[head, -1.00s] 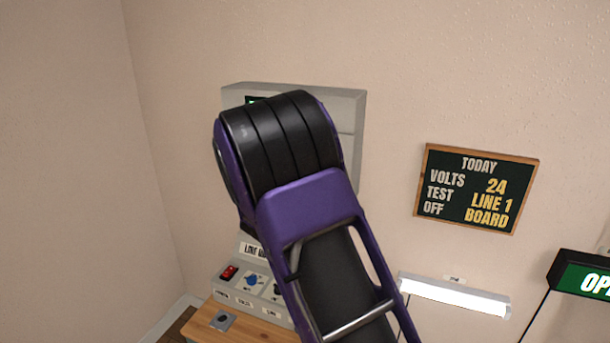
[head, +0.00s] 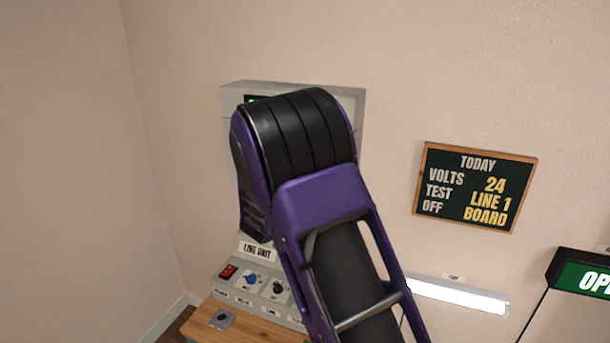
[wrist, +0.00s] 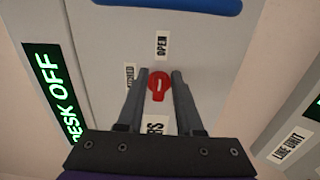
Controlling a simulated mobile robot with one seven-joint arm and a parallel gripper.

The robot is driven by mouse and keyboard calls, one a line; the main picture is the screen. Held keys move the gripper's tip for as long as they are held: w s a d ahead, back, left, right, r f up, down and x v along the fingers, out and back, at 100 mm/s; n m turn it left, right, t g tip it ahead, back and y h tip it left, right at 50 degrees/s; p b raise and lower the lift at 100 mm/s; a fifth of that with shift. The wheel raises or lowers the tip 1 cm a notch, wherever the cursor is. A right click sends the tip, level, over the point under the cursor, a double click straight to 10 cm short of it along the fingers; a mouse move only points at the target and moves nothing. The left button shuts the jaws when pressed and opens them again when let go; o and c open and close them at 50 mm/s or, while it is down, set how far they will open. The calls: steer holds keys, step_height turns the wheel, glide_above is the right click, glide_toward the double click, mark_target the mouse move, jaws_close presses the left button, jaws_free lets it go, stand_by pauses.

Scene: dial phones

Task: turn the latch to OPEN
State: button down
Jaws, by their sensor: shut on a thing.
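The red latch (wrist: 158,86) is on a light grey panel (wrist: 100,55) in the wrist view. A pale mark on it runs roughly up and down in the picture. The OPEN label (wrist: 162,44) is above the latch, and a partly hidden label that seems to read LATCHED (wrist: 130,76) is to its left. My gripper (wrist: 160,80) has one finger on each side of the latch and is shut on it. In the head view my purple and black arm hides the gripper and latch; part of a grey wall box (head: 235,100) shows behind it.
In the head view the line unit (head: 262,286) sits on a wooden desk (head: 250,330) below my arm. A chalkboard (head: 475,188) hangs at right.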

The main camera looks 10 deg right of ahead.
steer(key=shift+w+a, duration=0.1)
steer(key=shift+a, duration=0.05)
steer(key=c, duration=0.8)
jaws_free()
steer(key=v, duration=1.7)
steer(key=shift+a, duration=0.1)
